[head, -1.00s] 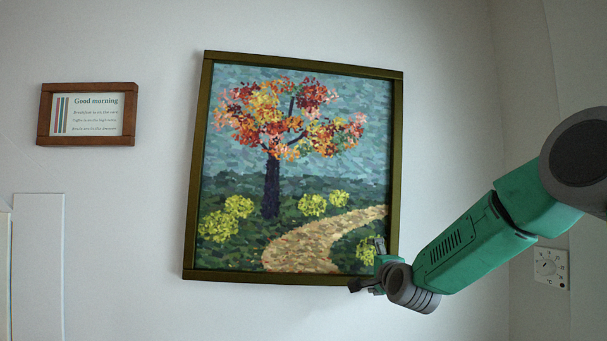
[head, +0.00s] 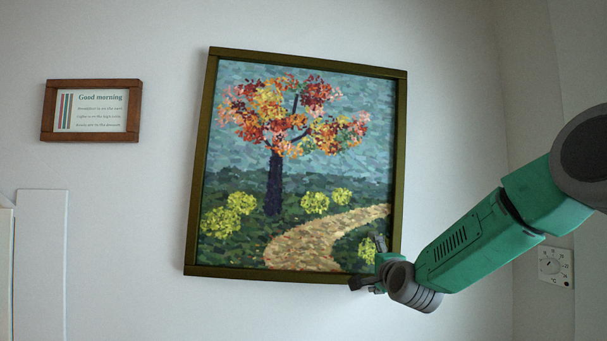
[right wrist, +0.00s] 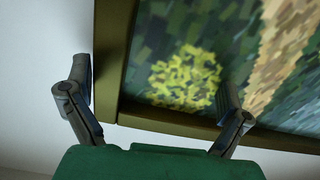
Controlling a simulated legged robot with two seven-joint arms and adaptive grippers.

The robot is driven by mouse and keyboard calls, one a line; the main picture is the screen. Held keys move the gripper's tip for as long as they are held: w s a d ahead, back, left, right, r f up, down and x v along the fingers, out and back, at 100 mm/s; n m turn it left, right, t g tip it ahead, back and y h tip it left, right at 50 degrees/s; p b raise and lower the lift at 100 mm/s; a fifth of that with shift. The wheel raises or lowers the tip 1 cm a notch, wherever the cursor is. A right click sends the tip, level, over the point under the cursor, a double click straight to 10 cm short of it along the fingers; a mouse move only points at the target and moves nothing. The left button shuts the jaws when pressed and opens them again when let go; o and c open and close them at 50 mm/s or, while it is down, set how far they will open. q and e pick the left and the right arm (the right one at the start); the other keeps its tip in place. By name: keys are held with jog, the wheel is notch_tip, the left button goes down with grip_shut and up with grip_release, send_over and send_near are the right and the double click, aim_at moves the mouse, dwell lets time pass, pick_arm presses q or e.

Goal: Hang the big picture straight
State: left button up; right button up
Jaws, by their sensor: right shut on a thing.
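The big picture (head: 285,190) shows a tree and a path in a dark olive-brown frame. It is against the wall and tilted, its top edge sloping down to the right. My right gripper (head: 368,264) is at the frame's lower right corner, shut on the frame. In the right wrist view, the fingers (right wrist: 156,85) straddle the frame corner (right wrist: 112,108): one is outside the frame's side, the other in front of the lower edge and canvas. My left gripper is not in view. The picture's hanging point is hidden behind it.
A small framed "Good morning" sign (head: 91,111) hangs about level to the left. A white dial control (head: 555,266) is on the wall at the right, beyond my arm. A pale panel (head: 40,265) stands at lower left. Bare wall surrounds the picture.

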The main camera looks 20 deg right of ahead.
jog(key=shift+s+a+r, duration=0.3)
jog(key=shift+s+r, duration=0.05)
jog(key=shift+s, duration=0.35)
jog(key=b+v, duration=0.1)
jog(key=v, duration=0.2)
jog(key=shift+r, duration=0.1)
jog(key=v, duration=0.1)
jog(key=b+v, duration=0.1)
jog(key=v, duration=0.2)
jog(key=shift+s+d+f, duration=0.15)
jog(key=shift+f, duration=0.2)
